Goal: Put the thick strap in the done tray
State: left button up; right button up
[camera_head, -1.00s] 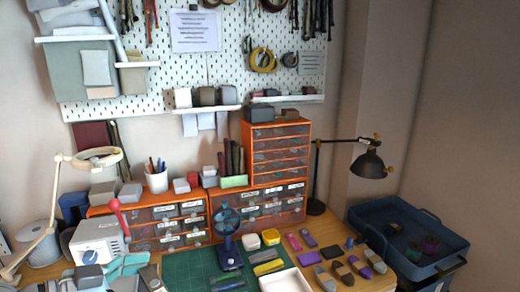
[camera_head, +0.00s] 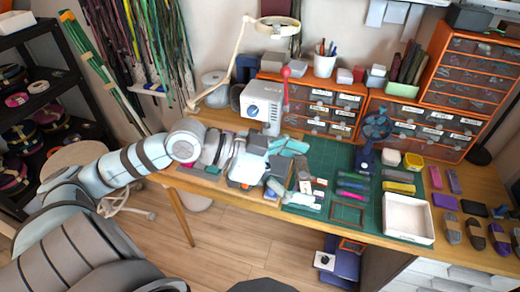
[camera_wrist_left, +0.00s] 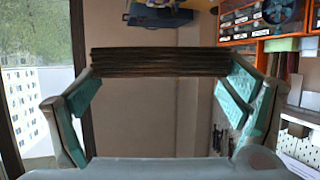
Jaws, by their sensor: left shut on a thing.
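The thick strap is a dark brown, ridged band in the left wrist view (camera_wrist_left: 160,62), spanning between the two teal finger pads. My left gripper (camera_head: 296,172) is shut on it. In the head view the gripper is over the left part of the table, at the left edge of the green mat, and the strap is a small dark piece between its fingertips. A white open tray (camera_head: 408,240) stands to the right on the table's front part and looks empty; no label on it is readable. My right gripper is not in view.
A small blue fan (camera_head: 374,130) stands on the green cutting mat (camera_head: 325,158). Coloured strips (camera_head: 398,187) and a thin brown frame (camera_head: 347,214) lie between gripper and tray. Several wrapped bundles (camera_head: 475,233) lie right of the tray. A white machine (camera_head: 262,103) stands behind the gripper.

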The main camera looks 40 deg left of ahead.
pick_arm(q)
jog(key=w+a+r+n+t+y, duration=0.3)
jog(key=w+a+n+t+y, duration=0.15)
jog(key=w+a, duration=0.75)
jog(key=w+a+f+n+y, duration=0.2)
jog(key=a+f+n+y, duration=0.1)
jog(key=a+n+y, duration=0.2)
jog(key=w+a+f+n+y, duration=0.3)
jog(key=a+f+n+y, duration=0.1)
jog(key=a, duration=0.4)
jog(key=shift+a+f+n+y, duration=0.25)
jog(key=shift+n+y, duration=0.3)
jog(key=shift+y, duration=0.3)
jog(key=shift+f, duration=0.1)
notch_tip(320, 180, down, 19)
jog(key=b, duration=0.4)
jog(key=shift+f, duration=0.2)
jog(key=shift+b, duration=0.3)
